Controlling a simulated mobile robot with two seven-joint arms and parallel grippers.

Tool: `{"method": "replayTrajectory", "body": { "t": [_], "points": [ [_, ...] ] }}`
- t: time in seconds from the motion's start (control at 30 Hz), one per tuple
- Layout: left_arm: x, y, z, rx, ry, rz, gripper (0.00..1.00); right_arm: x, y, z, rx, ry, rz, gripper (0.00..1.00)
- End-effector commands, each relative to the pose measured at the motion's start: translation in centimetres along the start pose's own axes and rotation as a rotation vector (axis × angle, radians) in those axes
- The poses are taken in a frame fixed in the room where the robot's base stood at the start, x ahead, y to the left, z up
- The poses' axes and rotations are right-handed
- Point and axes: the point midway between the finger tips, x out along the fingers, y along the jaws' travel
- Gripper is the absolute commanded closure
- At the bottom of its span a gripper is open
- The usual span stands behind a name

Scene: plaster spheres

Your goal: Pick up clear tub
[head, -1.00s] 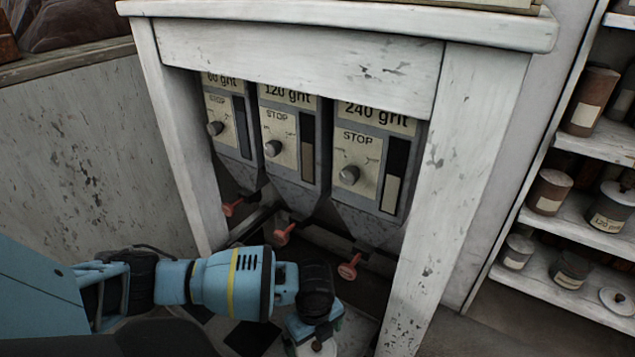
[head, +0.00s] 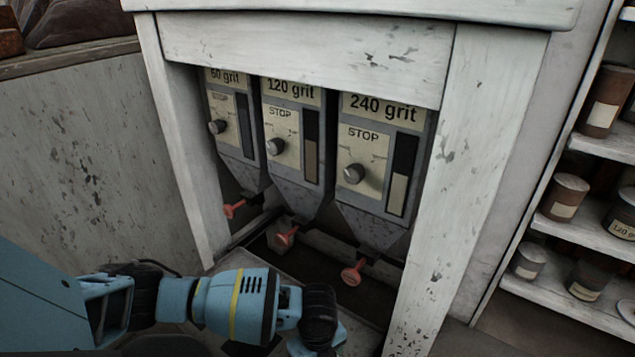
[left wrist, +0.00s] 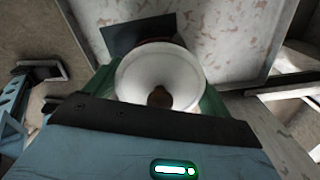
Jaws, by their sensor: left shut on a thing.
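The clear tub (left wrist: 133,75) shows in the left wrist view as a round, whitish, see-through tub with a wide rim. A small brown patch lies at its bottom; I cannot tell if it is grit or the floor showing through. My left gripper (left wrist: 158,88) is shut on the tub, with a green finger at each side of it. In the head view my left arm reaches in from the left, its wrist is at the bottom edge, and the fingers and the tub are hidden or out of frame. My right gripper is not in view.
Grit hoppers marked 60, 120 and 240 (head: 383,155) stand under a white worn bench (head: 300,45), with red-orange handles (head: 352,275) below. The bench's right leg (head: 455,190) is close to my left arm. Shelves with jars (head: 565,197) stand at the right.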

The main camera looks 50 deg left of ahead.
Motion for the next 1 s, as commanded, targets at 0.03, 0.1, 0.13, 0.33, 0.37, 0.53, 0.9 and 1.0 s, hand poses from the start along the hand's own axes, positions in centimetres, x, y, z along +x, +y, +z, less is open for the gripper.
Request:
{"method": "replayTrajectory", "body": {
  "t": [0.03,0.1,0.13,0.33,0.37,0.53,0.9,1.0],
  "points": [
    [0.0,0.0,0.0,0.0,0.0,-0.001,0.44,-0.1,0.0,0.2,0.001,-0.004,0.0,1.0],
    [0.0,0.0,0.0,0.0,0.0,-0.001,0.44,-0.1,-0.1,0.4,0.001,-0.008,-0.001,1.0],
    [0.0,0.0,0.0,0.0,0.0,-0.001,0.44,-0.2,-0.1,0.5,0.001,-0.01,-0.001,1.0],
    [-0.5,0.0,0.0,0.0,0.0,-0.001,0.44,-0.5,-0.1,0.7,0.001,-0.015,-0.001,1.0],
    [-0.7,0.0,0.0,0.0,0.0,-0.001,0.44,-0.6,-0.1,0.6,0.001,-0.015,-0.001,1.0],
    [-2.5,-0.1,0.0,0.0,0.001,-0.003,0.44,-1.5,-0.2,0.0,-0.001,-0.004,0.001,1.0],
    [-4.6,6.3,-0.8,0.002,-0.001,0.002,0.44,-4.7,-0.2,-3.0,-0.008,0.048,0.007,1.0],
    [-4.8,8.9,-1.2,0.002,0.0,0.002,0.44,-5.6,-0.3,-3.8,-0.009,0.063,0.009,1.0]
  ]
}}
